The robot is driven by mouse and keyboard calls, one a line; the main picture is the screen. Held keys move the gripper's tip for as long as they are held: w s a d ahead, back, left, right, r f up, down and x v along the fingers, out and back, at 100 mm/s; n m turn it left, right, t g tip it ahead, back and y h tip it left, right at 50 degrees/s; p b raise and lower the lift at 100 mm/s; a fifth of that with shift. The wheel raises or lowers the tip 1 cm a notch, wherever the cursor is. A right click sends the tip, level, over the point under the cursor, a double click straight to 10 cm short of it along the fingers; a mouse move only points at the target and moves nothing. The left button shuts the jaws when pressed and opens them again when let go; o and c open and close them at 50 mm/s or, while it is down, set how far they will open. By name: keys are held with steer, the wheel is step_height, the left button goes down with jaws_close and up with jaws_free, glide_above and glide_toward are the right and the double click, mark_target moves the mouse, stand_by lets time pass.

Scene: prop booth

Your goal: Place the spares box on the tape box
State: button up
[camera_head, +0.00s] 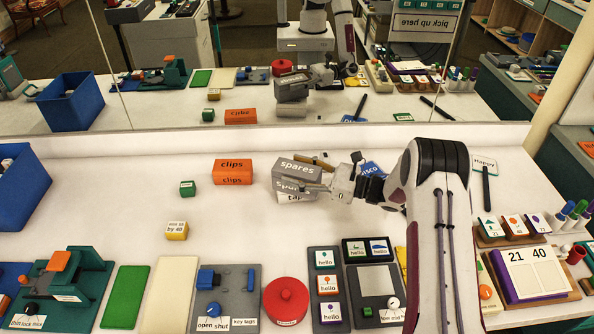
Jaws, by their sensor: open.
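The grey spares box (286,186) is right of the orange clips box and on top of the tape box (297,197), whose lower front, with part of its label, shows beneath it. The two look in contact, but I cannot tell for sure whether a small gap is left. My gripper (312,175) reaches in from the right, open, with one finger along the far side of the spares box and one along its near side. The fingers and wrist hide the right end of both boxes.
The orange clips box (233,172), a green cube (187,188) and a yellow block (177,231) stand to the left. A blue bin (22,190) is at the far left. Panels and a red round lidded container (286,301) line the front. A mirror behind repeats the scene.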

mark_target(320, 175)
steer(key=shift+r, duration=0.15)
steer(key=v, duration=1.2)
steer(key=shift+w, duration=0.15)
stand_by(0.5)
